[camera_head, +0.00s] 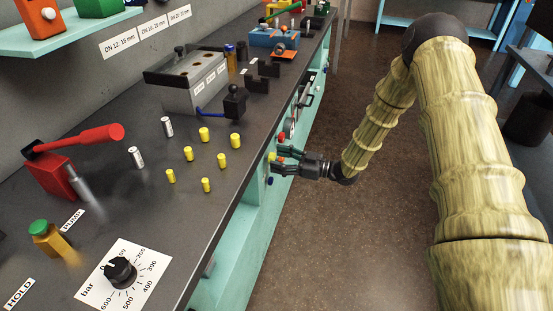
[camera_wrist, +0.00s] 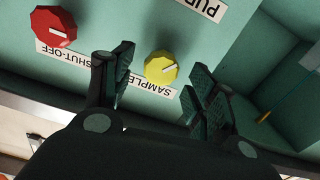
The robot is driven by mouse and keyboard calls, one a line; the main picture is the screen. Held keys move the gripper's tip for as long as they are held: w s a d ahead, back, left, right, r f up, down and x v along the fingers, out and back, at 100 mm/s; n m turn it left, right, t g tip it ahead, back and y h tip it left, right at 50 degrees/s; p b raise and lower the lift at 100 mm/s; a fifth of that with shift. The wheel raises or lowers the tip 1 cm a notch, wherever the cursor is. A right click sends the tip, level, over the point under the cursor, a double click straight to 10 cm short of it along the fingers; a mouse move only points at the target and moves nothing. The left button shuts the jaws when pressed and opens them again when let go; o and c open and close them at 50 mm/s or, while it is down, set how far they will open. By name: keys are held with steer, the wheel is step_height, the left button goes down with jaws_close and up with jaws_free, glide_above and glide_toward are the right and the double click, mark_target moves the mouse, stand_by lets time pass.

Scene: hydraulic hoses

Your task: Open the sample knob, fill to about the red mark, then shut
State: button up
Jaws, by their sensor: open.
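The yellow sample knob (camera_wrist: 160,67) is on the teal panel, with a white line on its face and a SAMPLE label (camera_wrist: 146,83) beside it. My gripper (camera_wrist: 161,64) is open, with one finger on each side of the knob in the wrist view. I cannot tell how near the fingertips are to it, and no contact shows. In the head view my gripper (camera_head: 279,160) is at the bench's front panel, with the yellow knob (camera_head: 271,157) at its fingertips. No sample vessel or red mark can be made out.
A red shut-off knob (camera_wrist: 53,26) sits left of the sample knob in the wrist view. The bench top (camera_head: 215,215) overhangs the panel and holds several yellow fittings and a red-handled pump (camera_head: 60,175). The floor (camera_head: 320,250) beside the bench is clear.

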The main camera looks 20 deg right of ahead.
steer(key=v, duration=1)
steer(key=shift+d, duration=0.2)
steer(key=shift+s, duration=0.15)
steer(key=s+a+f+m+g+h+p, duration=0.2)
steer(key=s+a+f+m+h+p, duration=0.3)
steer(key=s+a+f+m+h, duration=0.65)
steer(key=s+f+g+h+p, duration=0.1)
steer(key=s+g, duration=0.3)
steer(key=s, duration=1.1)
steer(key=s+d+f+m+g+h+p, duration=0.1)
steer(key=s+f+g+h+p, duration=0.1)
steer(key=s, duration=1.3)
steer(key=shift+d+f+g+p, duration=0.2)
steer(key=shift+f+g+p, duration=0.15)
steer(key=shift+g+p, duration=0.45)
